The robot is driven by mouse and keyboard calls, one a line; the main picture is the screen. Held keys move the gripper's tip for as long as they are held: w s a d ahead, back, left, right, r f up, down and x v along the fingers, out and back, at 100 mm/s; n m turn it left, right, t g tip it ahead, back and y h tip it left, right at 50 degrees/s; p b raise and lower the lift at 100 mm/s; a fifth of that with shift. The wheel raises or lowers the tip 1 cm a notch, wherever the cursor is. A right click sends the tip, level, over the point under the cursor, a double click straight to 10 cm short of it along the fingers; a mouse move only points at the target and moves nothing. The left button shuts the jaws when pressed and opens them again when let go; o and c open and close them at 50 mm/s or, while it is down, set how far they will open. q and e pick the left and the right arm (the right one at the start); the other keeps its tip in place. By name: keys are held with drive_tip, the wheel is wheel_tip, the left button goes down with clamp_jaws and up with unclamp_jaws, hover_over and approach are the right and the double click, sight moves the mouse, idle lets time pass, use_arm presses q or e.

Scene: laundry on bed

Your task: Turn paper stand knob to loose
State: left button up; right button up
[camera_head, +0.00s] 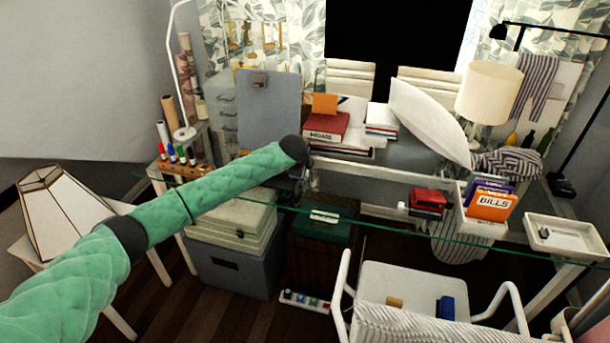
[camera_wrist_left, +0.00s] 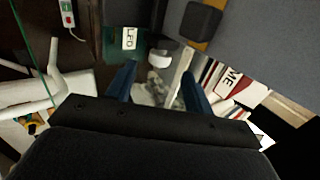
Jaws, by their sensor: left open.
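A grey upright board with a small brown clip, which looks like the paper stand (camera_head: 268,112), stands at the back left of the glass desk in the head view. I cannot clearly make out its knob there. My left arm reaches across to the desk in front of the board's lower part, and its wrist hides what lies behind. In the left wrist view my left gripper (camera_wrist_left: 160,88) is open, with two dark blue fingers apart. A small pale rounded piece (camera_wrist_left: 159,60) shows just beyond the fingertips; I cannot tell whether it is the knob. My right gripper is out of view.
A red book (camera_head: 326,127) and white pillow (camera_head: 428,120) lie right of the board. A marker holder (camera_head: 180,170) stands on the left. A lamp (camera_head: 488,92) and bills tray (camera_head: 478,222) are at the right. A white chair (camera_head: 410,285) stands in front.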

use_arm(q)
drive_tip(key=shift+b+v, duration=0.3)
drive_tip(key=shift+v, duration=1.15)
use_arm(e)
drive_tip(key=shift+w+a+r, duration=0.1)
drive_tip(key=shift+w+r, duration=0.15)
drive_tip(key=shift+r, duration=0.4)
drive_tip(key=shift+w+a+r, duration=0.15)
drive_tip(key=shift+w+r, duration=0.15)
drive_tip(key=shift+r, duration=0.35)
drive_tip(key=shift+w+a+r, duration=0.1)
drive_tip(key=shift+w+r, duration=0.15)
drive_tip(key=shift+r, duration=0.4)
